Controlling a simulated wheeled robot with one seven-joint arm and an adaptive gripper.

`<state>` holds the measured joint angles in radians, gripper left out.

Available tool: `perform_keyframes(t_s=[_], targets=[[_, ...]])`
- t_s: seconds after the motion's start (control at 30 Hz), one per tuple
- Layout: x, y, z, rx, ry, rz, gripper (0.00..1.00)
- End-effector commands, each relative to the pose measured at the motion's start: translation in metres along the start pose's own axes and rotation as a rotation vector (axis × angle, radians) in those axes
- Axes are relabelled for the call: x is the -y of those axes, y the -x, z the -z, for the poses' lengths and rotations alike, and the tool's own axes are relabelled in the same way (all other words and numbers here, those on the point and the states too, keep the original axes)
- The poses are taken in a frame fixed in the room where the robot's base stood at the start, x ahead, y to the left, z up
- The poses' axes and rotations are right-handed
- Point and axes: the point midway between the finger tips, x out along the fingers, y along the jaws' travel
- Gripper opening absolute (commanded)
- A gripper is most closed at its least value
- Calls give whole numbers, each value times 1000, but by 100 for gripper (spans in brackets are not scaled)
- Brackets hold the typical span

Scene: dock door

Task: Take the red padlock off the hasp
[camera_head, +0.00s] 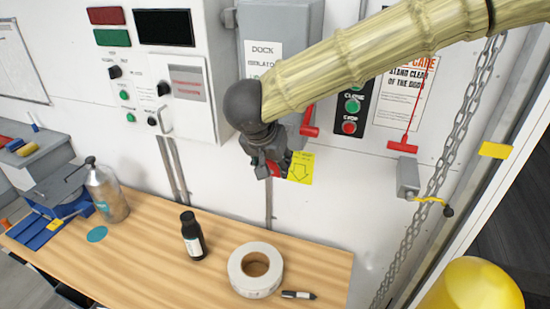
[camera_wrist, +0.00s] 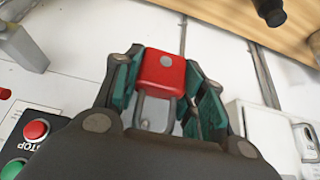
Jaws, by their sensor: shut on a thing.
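The red padlock (camera_wrist: 162,70) shows in the wrist view, with its grey shackle (camera_wrist: 155,112) towards my palm. My gripper (camera_wrist: 165,82) is shut on it, with a teal-padded finger on each side of the red body. In the head view my gripper (camera_head: 270,165) is in front of the wall below the grey dock isolator box (camera_head: 275,35), and only a little red of the padlock shows beside the fingers. I cannot make out the hasp, and I cannot tell whether the shackle passes through anything.
A red handle (camera_head: 311,120) and a push-button panel (camera_head: 353,108) are right of my gripper. A yellow arrow label (camera_head: 300,168) is close by. Below, the wooden bench (camera_head: 150,235) holds a dark bottle (camera_head: 192,237), a tape roll (camera_head: 236,278) and a marker (camera_head: 298,295). A chain (camera_head: 455,135) hangs at right.

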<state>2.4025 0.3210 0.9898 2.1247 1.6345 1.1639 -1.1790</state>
Motion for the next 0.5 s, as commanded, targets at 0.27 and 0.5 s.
perform_keyframes(t_s=[0.27, 0.5], targets=[[0, 6, -8, -1, 0, 0, 15], [0, 11, -17, 0, 1, 0, 15]])
